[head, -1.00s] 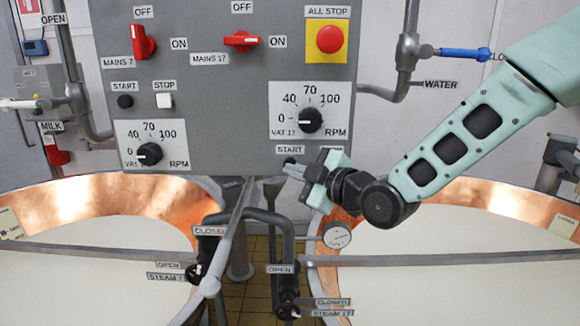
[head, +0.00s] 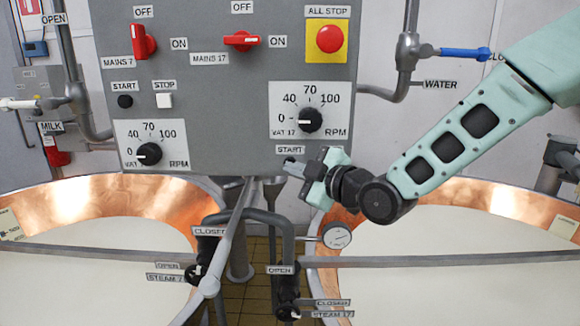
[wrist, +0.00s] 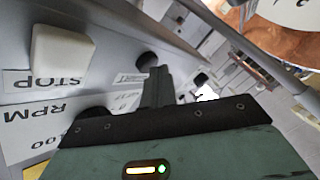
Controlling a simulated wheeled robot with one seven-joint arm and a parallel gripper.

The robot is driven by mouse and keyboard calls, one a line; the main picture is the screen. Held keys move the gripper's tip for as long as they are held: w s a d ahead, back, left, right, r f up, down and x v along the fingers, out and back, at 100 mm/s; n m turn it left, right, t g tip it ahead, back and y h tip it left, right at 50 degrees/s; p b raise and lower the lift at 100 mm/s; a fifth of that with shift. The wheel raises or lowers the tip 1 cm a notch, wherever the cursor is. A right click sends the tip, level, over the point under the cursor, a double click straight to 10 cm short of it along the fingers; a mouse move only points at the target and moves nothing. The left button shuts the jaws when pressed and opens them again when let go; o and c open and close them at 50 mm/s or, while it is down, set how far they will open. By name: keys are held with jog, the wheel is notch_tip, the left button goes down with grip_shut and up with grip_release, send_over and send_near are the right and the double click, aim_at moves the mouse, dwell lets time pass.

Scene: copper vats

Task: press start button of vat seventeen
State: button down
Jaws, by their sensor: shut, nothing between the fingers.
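The vat 17 start button is a small black round button (wrist: 147,60) in the wrist view. In the head view it sits under the START label (head: 289,150) at the lower right of the grey control panel (head: 215,110), mostly hidden by my gripper. My gripper (head: 290,167) is shut and empty, its fingertips close in front of this button. In the wrist view the fingertips (wrist: 158,72) overlap the button's lower right edge; I cannot tell whether they touch it. The white stop button (wrist: 62,55) shows to the left in the wrist view.
The vat 17 RPM knob (head: 310,120) and red all-stop button (head: 330,38) are above my gripper. Another start button (head: 125,102) is at the panel's left. Pipes (head: 290,235) and a round gauge (head: 337,235) lie below. Copper vats (head: 455,195) stand on both sides.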

jog(key=shift+s+b, duration=0.5)
jog(key=shift+s, duration=0.4)
jog(key=shift+s+a+b, duration=0.1)
jog(key=shift+s+b, duration=1)
jog(key=shift+s, duration=1.4)
